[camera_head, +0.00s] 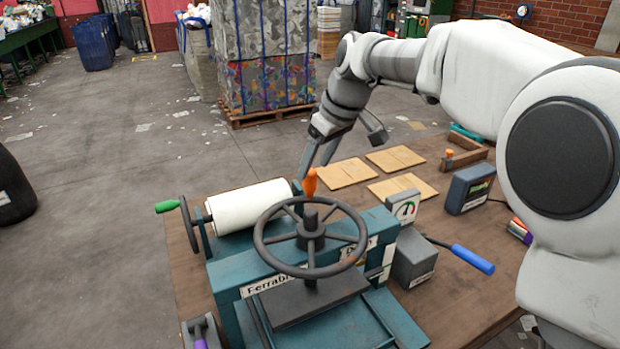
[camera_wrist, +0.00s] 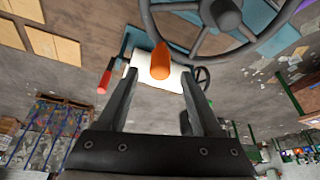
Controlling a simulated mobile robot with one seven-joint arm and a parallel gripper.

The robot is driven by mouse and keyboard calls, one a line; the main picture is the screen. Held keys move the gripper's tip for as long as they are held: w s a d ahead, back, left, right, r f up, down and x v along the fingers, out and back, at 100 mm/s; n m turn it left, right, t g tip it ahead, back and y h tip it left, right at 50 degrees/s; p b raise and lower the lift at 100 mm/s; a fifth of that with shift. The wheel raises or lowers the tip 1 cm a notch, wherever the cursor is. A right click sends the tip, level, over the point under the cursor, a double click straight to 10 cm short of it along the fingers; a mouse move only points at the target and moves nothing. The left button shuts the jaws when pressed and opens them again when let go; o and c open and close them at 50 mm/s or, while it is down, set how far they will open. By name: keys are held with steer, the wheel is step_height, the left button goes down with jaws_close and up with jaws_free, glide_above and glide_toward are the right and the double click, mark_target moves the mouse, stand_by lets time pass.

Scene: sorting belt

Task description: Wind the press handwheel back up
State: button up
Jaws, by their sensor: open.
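The press handwheel (camera_head: 345,257) is a dark grey spoked wheel lying level above the teal press (camera_head: 392,318). An upright orange knob (camera_head: 310,183) stands on its far rim. A dark plate (camera_head: 312,300) sits below the wheel. My gripper (camera_head: 313,168) is open, tilted down at the knob from the far side. In the wrist view, the orange knob (camera_wrist: 160,62) shows between the tips of my two spread fingers (camera_wrist: 162,78), with space on both sides. The handwheel (camera_wrist: 226,14) also shows at the top there. I cannot tell how deep the knob lies between the fingers.
A white roller (camera_head: 250,206) with a green-handled crank (camera_head: 170,206) stands left of the wheel. A dial gauge (camera_head: 404,208), a grey box (camera_head: 413,258) and a blue-handled lever (camera_head: 472,259) are at right. Flat tan boards (camera_head: 402,187) lie on the wooden bench (camera_head: 480,300).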

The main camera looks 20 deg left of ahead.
mark_target(311, 171)
steer(key=shift+x, duration=2.4)
jaws_close()
